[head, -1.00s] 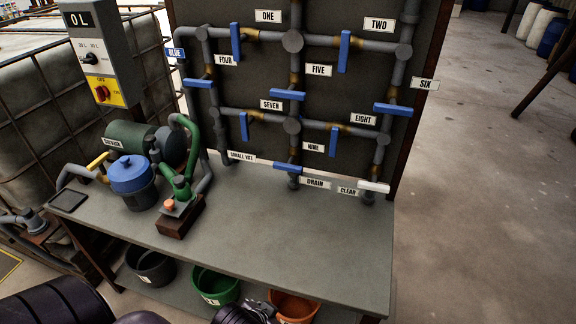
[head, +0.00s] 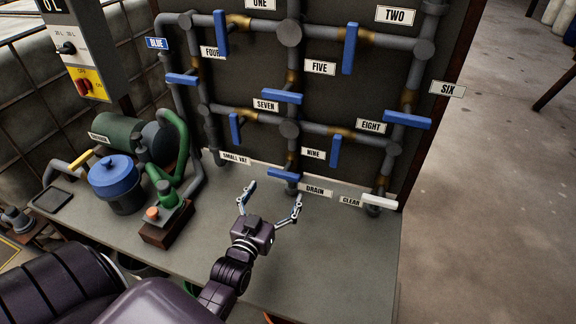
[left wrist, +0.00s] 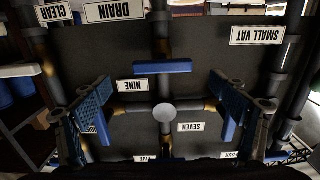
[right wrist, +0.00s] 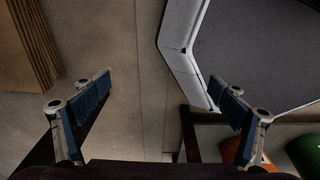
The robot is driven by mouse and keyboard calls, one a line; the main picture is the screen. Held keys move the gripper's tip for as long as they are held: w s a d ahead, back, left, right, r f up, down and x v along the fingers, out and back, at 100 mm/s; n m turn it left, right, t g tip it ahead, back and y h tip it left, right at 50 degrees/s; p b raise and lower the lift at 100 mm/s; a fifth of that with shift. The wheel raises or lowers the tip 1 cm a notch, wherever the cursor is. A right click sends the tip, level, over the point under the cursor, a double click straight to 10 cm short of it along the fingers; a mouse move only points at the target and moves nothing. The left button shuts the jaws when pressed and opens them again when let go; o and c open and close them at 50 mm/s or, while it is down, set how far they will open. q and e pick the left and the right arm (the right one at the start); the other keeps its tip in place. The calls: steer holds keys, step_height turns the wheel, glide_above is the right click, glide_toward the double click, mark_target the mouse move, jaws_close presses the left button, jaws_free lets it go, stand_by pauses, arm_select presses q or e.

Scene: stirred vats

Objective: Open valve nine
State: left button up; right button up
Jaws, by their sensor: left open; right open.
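The plate marked NINE (head: 313,153) is on the pipe panel in the head view. Up and to its right in the offset I see on other plates, its valve handle (head: 284,174) is the blue bar below left of it. The bar lies crosswise on the vertical pipe above the DRAIN plate (head: 315,191). My left gripper (head: 274,195) is open and empty, in front of the handle and apart from it. In the left wrist view, upside down, the bar (left wrist: 162,67) shows between and beyond the fingers, with the NINE plate (left wrist: 132,86) beside it. My right gripper (right wrist: 161,82) is open and empty.
Other blue handles are close by, including those of SEVEN (head: 235,128) and EIGHT (head: 336,147). A white handle (head: 380,201) is at the right. A blue-lidded pot (head: 113,172) and green pump pipework (head: 175,150) stand on the bench (head: 340,250). Its right part is clear.

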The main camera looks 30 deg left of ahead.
mark_target(283, 175)
arm_select(q)
steer(key=shift+w+a+r, duration=0.25)
steer(key=shift+w+r, duration=0.1)
steer(key=shift+r, duration=0.05)
steer(key=p+x, duration=0.1)
steer(key=x, duration=0.4)
steer(key=shift+w+a, duration=0.1)
steer(key=shift+w, duration=0.3)
steer(key=shift+w+a, duration=0.15)
steer(key=shift+w, duration=0.35)
arm_select(e)
steer(key=shift+s+d+r, duration=0.35)
steer(key=shift+s+r, duration=0.05)
steer(key=shift+s, duration=0.05)
arm_select(q)
steer(key=c, duration=1.2)
